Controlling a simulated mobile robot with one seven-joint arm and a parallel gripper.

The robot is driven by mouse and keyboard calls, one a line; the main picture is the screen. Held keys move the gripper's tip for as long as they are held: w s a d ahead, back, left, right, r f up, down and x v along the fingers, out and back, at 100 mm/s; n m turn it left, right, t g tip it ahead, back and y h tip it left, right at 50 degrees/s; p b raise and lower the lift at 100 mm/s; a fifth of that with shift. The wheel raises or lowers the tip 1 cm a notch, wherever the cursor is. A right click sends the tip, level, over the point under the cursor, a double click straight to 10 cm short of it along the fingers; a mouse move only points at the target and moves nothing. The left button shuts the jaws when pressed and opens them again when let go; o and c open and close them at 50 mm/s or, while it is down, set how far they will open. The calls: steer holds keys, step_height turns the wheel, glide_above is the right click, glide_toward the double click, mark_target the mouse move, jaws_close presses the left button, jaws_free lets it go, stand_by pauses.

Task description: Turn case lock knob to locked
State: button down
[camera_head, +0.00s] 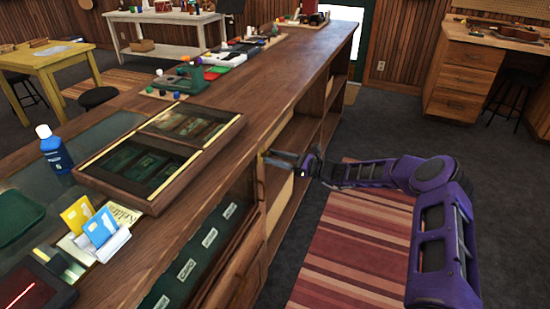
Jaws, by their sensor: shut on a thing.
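The case (222,243) is a dark-framed display built into the front of the long wooden counter, with white labels on its green inside. My gripper (270,158) reaches left from the purple arm to the wooden post at the case's right end, just under the counter top. It is shut on the case lock knob there. The knob is mostly hidden by the fingers, and how far it is turned cannot be told.
The counter top (262,91) overhangs just above my gripper. Open shelves (300,140) lie to the right of the post. A glass-topped wooden box (160,150), a blue bottle (54,150) and a card holder (104,243) stand on the counter. A striped rug (345,255) covers clear floor.

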steer(key=shift+n+b, duration=0.3)
steer(key=n+b, duration=0.2)
steer(key=n, duration=0.6)
steer(key=n+b, duration=0.2)
steer(key=n, duration=0.7)
steer(key=shift+s+f, duration=0.15)
steer(key=shift+n, duration=0.3)
stand_by(0.3)
steer(key=shift+c, duration=2.4)
jaws_free()
steer(key=shift+d, duration=0.1)
